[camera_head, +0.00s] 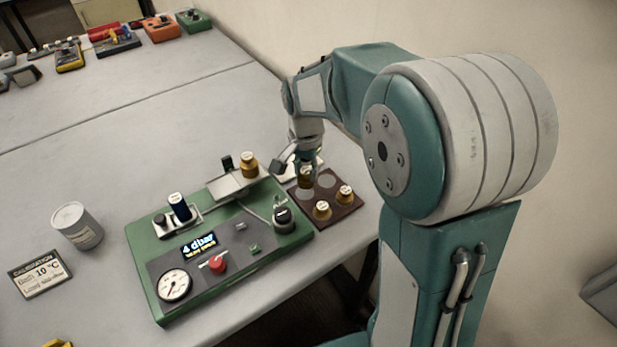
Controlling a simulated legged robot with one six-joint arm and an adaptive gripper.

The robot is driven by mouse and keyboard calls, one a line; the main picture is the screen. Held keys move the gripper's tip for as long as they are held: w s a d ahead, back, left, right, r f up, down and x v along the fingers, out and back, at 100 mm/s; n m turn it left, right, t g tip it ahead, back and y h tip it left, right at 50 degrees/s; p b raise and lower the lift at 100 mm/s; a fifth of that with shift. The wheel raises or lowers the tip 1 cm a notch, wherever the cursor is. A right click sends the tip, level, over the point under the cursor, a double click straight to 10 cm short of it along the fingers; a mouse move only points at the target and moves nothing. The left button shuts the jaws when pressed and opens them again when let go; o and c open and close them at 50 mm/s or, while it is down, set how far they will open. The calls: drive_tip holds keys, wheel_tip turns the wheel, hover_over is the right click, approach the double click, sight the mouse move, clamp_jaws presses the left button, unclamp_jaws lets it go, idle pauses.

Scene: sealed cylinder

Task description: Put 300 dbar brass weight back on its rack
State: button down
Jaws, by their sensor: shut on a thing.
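The rack (352,206) is a dark brown board beside the right end of the green instrument. Two brass weights, one at the front (322,209) and one at the right (345,195), stand upright on it. A pale round spot (328,181) on the rack is bare. My gripper (306,167) points down over the rack's back left part, shut on a brass weight (306,180). I cannot tell whether this weight touches the rack, and my fingers hide its top. Another brass weight (249,164) stands on the instrument's metal plate. Labels are too small to read.
The green instrument (160,299) has a gauge, a red knob and a display reading "4 dbar"; a black knob (283,217) stands close to the rack. A grey can (77,227) and a calibration sign (39,272) are at left.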

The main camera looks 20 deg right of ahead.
sight(305, 180)
drive_tip(key=shift+w+a+f, duration=0.4)
drive_tip(key=shift+a+f, duration=0.1)
drive_tip(key=shift+a, duration=0.3)
drive_tip(key=d+f, duration=0.1)
drive_tip(key=f, duration=0.2)
drive_tip(key=shift+d, duration=0.75)
drive_tip(key=shift+a, duration=0.1)
drive_tip(key=c, duration=0.6)
unclamp_jaws()
drive_tip(key=shift+a+f, duration=0.1)
drive_tip(key=shift+a, duration=0.25)
drive_tip(key=shift+o, duration=1)
drive_tip(key=shift+a, duration=0.5)
drive_tip(key=shift+d, duration=0.5)
drive_tip(key=shift+d+r, duration=0.15)
drive_tip(key=shift+r, duration=0.15)
drive_tip(key=r, duration=1)
drive_tip(key=shift+a+r, duration=0.25)
drive_tip(key=shift+a, duration=0.1)
drive_tip(key=shift+s+d+r, duration=0.1)
drive_tip(key=shift+d+r, duration=0.1)
drive_tip(key=shift+r, duration=0.4)
drive_tip(key=s+r+n+t, duration=0.2)
drive_tip(key=s+n+t, duration=0.3)
drive_tip(key=s, duration=1.5)
drive_tip(key=n, duration=0.4)
drive_tip(key=shift+s+a+r+t, duration=0.15)
drive_tip(key=shift+s+r+t, duration=0.15)
drive_tip(key=shift+s+r, duration=0.1)
